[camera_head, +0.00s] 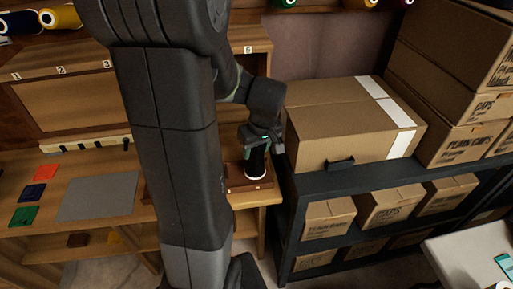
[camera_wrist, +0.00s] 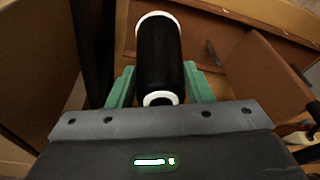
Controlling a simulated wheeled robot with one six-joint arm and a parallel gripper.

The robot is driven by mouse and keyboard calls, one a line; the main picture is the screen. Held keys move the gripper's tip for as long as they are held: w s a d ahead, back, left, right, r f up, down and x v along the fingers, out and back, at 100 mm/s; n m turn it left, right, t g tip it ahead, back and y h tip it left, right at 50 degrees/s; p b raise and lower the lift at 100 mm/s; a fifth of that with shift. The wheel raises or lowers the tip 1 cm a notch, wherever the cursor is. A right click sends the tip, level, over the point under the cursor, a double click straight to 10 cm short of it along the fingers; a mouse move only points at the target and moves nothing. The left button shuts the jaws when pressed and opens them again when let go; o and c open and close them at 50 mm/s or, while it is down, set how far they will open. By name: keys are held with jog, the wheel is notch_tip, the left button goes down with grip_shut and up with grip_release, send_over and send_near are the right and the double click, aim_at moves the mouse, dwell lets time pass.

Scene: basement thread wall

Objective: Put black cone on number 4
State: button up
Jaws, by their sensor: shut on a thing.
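The black cone (camera_wrist: 159,58) is a black thread cone with white ends. It stands between the two green fingers of my gripper (camera_wrist: 158,85) in the wrist view. In the head view the black cone (camera_head: 256,163) is upright at the right end of the wooden bench, over a brown tray, under my gripper (camera_head: 261,140). My gripper is shut on it. Whether the cone's base touches the tray is unclear. Number labels 1, 2 and 3 (camera_head: 60,70) and 6 (camera_head: 248,49) show along the shelf edge. My arm hides the part between, so number 4 is not visible.
A large cardboard box (camera_head: 345,125) sits on the dark rack (camera_head: 300,190) right of the gripper, with more boxes stacked beyond. A grey mat (camera_head: 98,196) and coloured squares lie on the bench at left. Other thread cones (camera_head: 62,17) lie on the upper wall.

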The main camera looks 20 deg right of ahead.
jog(key=shift+f, duration=0.1)
dwell(0.3)
jog(key=shift+f+b, duration=0.3)
jog(key=shift+b, duration=0.05)
jog(key=o, duration=1)
jog(key=shift+r, duration=0.1)
jog(key=v, duration=1.3)
jog(key=shift+r+p, duration=0.4)
jog(key=shift+p, duration=0.05)
jog(key=shift+s+f, duration=0.15)
